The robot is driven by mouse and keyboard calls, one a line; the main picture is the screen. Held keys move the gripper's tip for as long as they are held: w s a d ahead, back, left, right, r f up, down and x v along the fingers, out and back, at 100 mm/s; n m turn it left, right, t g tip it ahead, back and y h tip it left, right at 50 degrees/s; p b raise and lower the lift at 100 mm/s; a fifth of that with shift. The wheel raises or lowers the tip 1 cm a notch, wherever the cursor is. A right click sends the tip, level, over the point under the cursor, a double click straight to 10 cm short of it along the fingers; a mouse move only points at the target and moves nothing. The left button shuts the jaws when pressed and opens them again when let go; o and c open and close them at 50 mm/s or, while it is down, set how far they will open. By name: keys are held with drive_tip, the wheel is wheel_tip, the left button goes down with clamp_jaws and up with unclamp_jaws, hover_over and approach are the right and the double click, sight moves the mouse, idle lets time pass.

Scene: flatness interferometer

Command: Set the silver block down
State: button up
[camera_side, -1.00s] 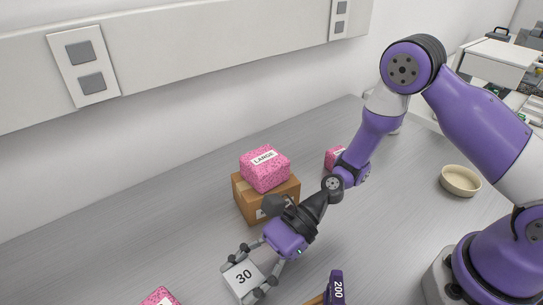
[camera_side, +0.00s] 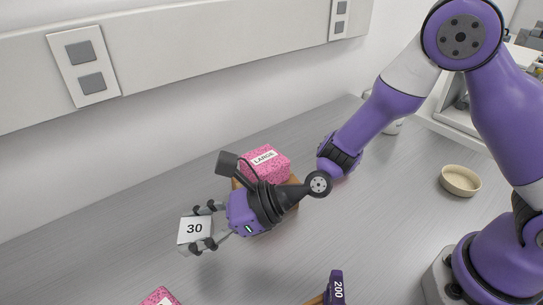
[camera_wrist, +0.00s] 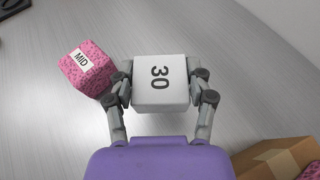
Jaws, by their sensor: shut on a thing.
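The silver block (camera_side: 195,230) is a pale cube marked "30". My gripper (camera_side: 206,229) is shut on it and holds it out to the left of the arm in the side view. In the wrist view the block (camera_wrist: 162,84) sits between the two fingers of my gripper (camera_wrist: 163,92), its "30" face towards the camera. The grey table (camera_side: 110,240) lies below. The block looks raised above the table, but its exact height is hard to tell. The fingers hide parts of its sides.
A pink block marked "MID" (camera_wrist: 87,69) lies beside the held block in the wrist view. A pink "LARGE" block (camera_side: 265,164) sits on a cardboard box (camera_side: 293,188), partly behind my arm. A purple "200" piece (camera_side: 336,288) and a cream bowl (camera_side: 460,181) stand further right.

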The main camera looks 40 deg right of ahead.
sight(183, 240)
drive_tip(key=w+a+r+m+t+h, duration=0.2)
drive_tip(key=w+m, duration=0.1)
drive_tip(key=shift+t, duration=0.3)
drive_tip(key=f, duration=0.7)
drive_tip(key=shift+w+f, duration=0.2)
drive_tip(key=shift+w, duration=0.1)
drive_tip(key=shift+f, duration=0.1)
drive_tip(key=o, duration=1.4)
